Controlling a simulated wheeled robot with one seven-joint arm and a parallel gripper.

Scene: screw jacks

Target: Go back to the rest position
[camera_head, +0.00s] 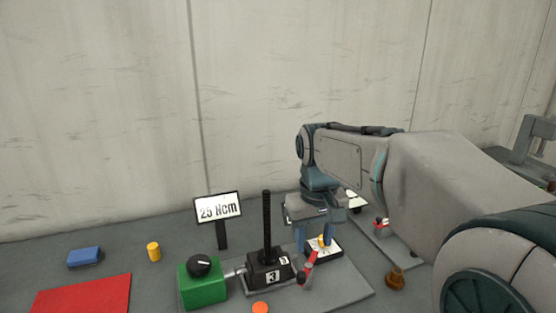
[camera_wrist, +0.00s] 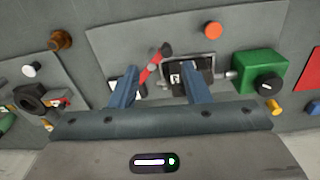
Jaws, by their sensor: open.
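My gripper (camera_head: 315,245) is open and points down over the bench, just right of a black screw jack (camera_head: 268,268) with a tall dark spindle and a label with a 3. In the wrist view the two blue fingers of my gripper (camera_wrist: 160,75) stand apart. A red lever (camera_head: 308,264) with a dark end shows by the fingers; the lever (camera_wrist: 150,68) also shows between them in the wrist view. A dark plate with a white face (camera_head: 334,248) lies partly behind the fingers. I cannot tell whether the fingers touch anything.
A green box (camera_head: 203,287) with a black knob stands left of the jack, with a "25 Ncm" sign (camera_head: 218,208) behind. An orange disc (camera_head: 260,308), brown knob (camera_head: 396,279), yellow cylinder (camera_head: 154,251), blue block (camera_head: 85,257) and red mat (camera_head: 82,295) lie around. A wall rises behind.

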